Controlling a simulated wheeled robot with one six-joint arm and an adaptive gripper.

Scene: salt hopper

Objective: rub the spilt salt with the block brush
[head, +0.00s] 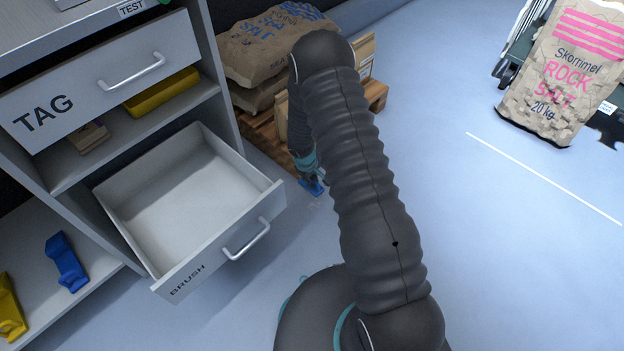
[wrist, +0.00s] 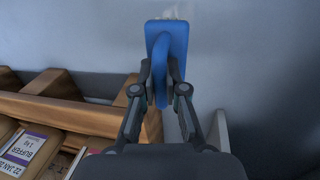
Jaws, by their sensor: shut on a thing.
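My gripper (wrist: 161,88) is shut on the handle of a blue block brush (wrist: 168,40) in the wrist view. The brush lies ahead of the fingers, with its flat block toward the floor. In the head view the brush (head: 314,188) is low by the floor, beside the pallet, and my arm partly hides the gripper. A faint pale patch of spilt salt (wrist: 176,11) shows just beyond the brush's far end in the wrist view. The brush covers any salt under it. I cannot tell whether its underside touches the floor.
A wooden pallet (head: 375,92) with sacks stands close to the gripper. The open, empty BRUSH drawer (head: 262,205) juts out at left. A blue object (head: 66,262) lies on the lower shelf. A rock salt sack (head: 562,75) stands at far right.

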